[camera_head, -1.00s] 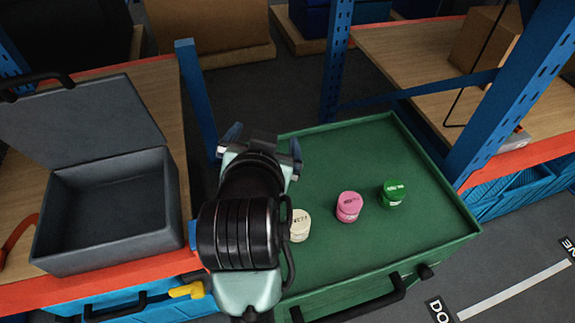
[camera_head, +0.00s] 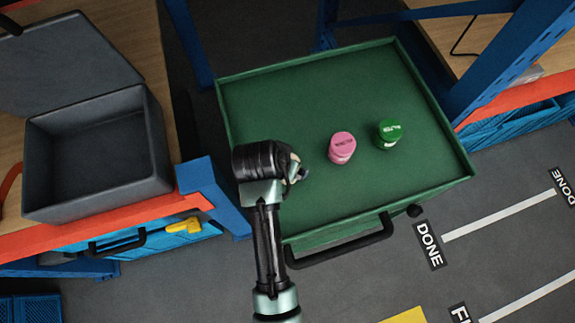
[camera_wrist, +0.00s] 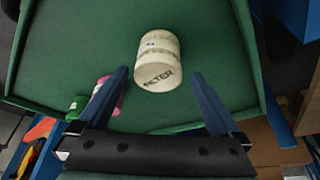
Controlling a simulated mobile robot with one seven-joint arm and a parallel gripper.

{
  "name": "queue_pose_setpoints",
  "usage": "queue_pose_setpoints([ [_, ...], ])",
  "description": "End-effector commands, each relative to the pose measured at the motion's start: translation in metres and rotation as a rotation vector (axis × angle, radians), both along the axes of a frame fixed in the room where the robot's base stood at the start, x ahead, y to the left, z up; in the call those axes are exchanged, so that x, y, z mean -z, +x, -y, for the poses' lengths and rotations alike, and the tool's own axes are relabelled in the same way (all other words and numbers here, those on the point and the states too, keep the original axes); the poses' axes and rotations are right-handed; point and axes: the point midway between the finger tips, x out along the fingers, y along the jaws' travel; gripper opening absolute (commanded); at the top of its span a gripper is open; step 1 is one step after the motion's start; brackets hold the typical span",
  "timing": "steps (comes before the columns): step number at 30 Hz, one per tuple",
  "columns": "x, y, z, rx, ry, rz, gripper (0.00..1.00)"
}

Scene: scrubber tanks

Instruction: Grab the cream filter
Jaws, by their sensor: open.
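The cream filter (camera_wrist: 158,62) is a short cream cylinder with dark lettering. In the wrist view it stands on the green tray (camera_wrist: 75,40), just beyond and between the two blue fingers of my gripper (camera_wrist: 165,80). The fingers are open and I see no contact with the filter. In the head view my gripper (camera_head: 298,172) is over the left part of the tray, and my arm hides most of the filter, with only a small pale patch showing beside the gripper.
A pink canister (camera_head: 342,148) and a green canister (camera_head: 389,134) stand to the right on the tray. An open grey box (camera_head: 100,150) is on the shelf at left. The tray has raised rims and a dark handle (camera_head: 345,245). Its far part is bare.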

Motion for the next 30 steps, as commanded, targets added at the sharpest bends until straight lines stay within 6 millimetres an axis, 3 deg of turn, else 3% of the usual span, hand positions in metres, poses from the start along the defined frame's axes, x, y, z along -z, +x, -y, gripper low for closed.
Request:
queue_pose_setpoints([
  [10, 0.039, 0.013, 0.009, -0.001, 0.000, -0.001, 1.00],
  [20, 0.044, 0.015, 0.010, -0.001, 0.000, 0.001, 1.00],
  [30, 0.044, 0.015, 0.010, -0.001, 0.000, 0.000, 0.41],
])
